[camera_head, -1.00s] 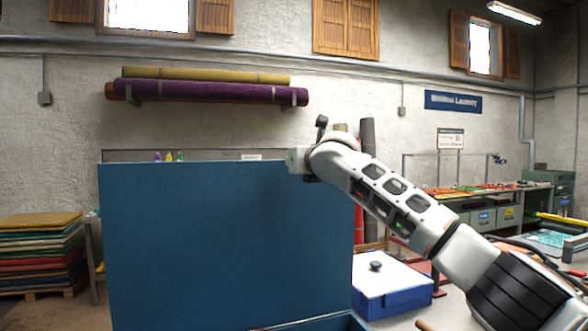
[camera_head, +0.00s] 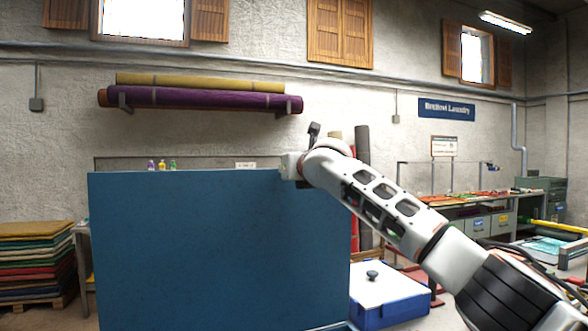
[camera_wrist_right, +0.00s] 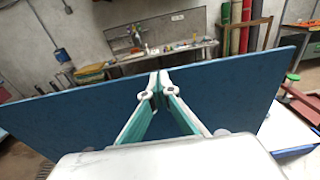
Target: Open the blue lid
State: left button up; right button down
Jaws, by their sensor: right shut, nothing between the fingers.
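The blue lid (camera_head: 215,250) stands raised and near upright, filling the lower middle of the head view. Its broad face is toward me. In the right wrist view the lid (camera_wrist_right: 85,112) runs across behind my right gripper (camera_wrist_right: 153,85). That gripper is shut and empty, its fingertips together near the lid's top edge; whether they touch it I cannot tell. In the head view my right arm reaches in from the right to the lid's upper right corner, and the fingers are hidden there. My left gripper is not in view.
A blue box with a white top and dark knob (camera_head: 372,275) stands right of the lid. Stacked rugs (camera_head: 35,262) are at the left, and rolled rugs (camera_head: 205,100) rest on a wall rack. A workbench (camera_head: 480,205) stands at the back right.

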jog(key=f+v, duration=0.1)
jog(key=v, duration=1)
jog(key=shift+s+d+r, duration=0.2)
jog(key=shift+s+r, duration=0.1)
jog(key=shift+r, duration=0.2)
